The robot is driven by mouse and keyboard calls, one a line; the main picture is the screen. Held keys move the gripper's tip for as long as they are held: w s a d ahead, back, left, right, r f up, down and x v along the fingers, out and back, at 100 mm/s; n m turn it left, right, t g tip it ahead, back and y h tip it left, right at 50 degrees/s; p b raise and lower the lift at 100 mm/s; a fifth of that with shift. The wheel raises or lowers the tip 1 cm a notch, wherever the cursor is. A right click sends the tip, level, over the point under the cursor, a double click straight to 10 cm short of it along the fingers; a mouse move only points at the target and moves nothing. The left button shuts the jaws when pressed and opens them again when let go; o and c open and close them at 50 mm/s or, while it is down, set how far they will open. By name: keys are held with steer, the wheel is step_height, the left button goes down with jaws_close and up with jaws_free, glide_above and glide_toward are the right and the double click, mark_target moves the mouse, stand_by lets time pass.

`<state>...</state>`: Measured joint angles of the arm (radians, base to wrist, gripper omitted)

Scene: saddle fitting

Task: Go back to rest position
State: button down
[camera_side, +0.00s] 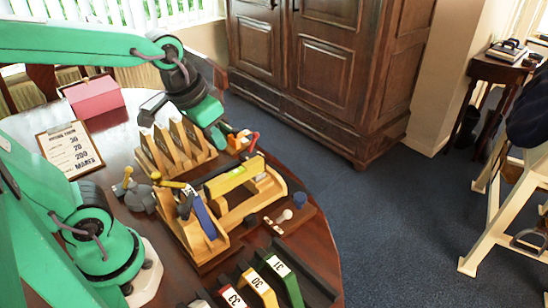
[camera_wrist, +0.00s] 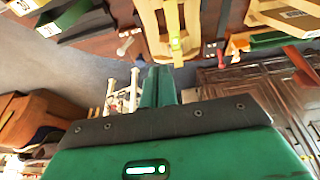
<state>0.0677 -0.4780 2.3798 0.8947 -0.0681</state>
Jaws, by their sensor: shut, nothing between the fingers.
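My gripper (camera_side: 219,133) is at the far side of the round wooden table, beside the slotted wooden rack (camera_side: 178,150). It hangs from my green arm, and its tips are partly hard to make out there. In the wrist view my gripper (camera_wrist: 160,84) shows two green fingers together with nothing between them. A wooden fixture (camera_side: 265,192) with a yellow bar (camera_side: 231,175) on it stands in front of the rack, apart from my gripper. The bar has a small green patch.
Numbered holders (camera_side: 258,288) stand at the table's near edge. A clipboard (camera_side: 70,149) and a pink box (camera_side: 95,98) lie at left. A blue-handled tool (camera_side: 205,216) rests in a wooden stand. A dark cabinet (camera_side: 322,65) stands behind; the carpet (camera_side: 400,220) at right is mostly clear.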

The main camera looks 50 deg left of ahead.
steer(key=shift+t, duration=0.8)
steer(key=shift+s+a+r, duration=0.25)
steer(key=shift+s+a, duration=0.05)
steer(key=shift+s, duration=0.45)
steer(key=shift+s+a+r, duration=0.3)
steer(key=shift+s, duration=0.4)
steer(key=shift+s+a+r, duration=0.25)
steer(key=shift+s+a, duration=0.05)
steer(key=shift+s, duration=0.45)
